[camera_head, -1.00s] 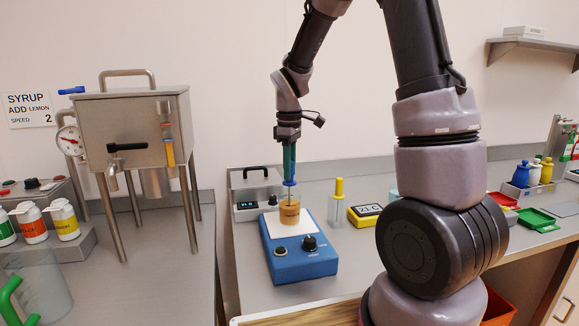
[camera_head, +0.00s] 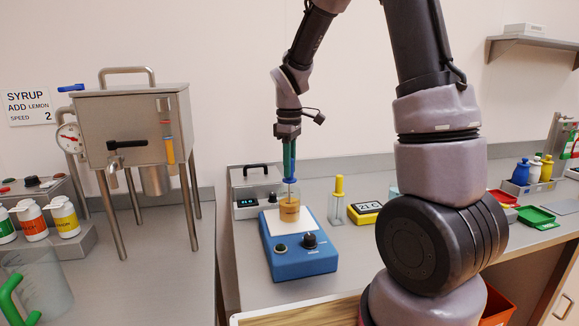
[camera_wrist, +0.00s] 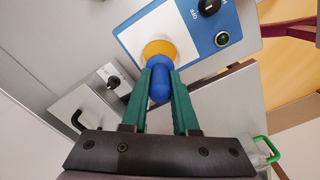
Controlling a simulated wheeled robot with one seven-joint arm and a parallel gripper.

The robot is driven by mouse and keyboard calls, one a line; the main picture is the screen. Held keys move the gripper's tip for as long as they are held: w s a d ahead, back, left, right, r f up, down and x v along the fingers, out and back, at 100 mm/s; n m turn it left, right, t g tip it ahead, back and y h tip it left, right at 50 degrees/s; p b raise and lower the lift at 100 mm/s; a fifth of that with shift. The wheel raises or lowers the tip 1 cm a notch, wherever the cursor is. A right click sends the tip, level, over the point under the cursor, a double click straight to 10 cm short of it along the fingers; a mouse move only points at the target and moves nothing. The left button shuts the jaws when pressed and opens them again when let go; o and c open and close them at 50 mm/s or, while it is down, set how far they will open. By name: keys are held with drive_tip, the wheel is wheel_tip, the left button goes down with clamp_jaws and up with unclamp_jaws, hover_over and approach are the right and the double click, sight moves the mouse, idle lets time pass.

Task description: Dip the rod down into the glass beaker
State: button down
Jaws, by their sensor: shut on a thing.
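My gripper (camera_head: 289,158) points down above the glass beaker (camera_head: 289,211), with its green fingers shut on the blue handle of the rod (camera_wrist: 160,84). The rod's blue handle also shows in the head view (camera_head: 289,180), just over the beaker. Its thin shaft runs down from the handle into the beaker; its lower tip cannot be made out. The beaker holds an amber liquid and stands on the white top of a blue stirrer (camera_head: 303,262). In the wrist view the handle partly covers the beaker and its yellow liquid (camera_wrist: 160,48).
A steel hopper (camera_head: 135,125) on legs stands at the left. A clear holder with a yellow-topped rod (camera_head: 338,200) and a yellow display box (camera_head: 365,212) stand to the right.

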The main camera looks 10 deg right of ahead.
drive_tip(key=shift+r, duration=4.75)
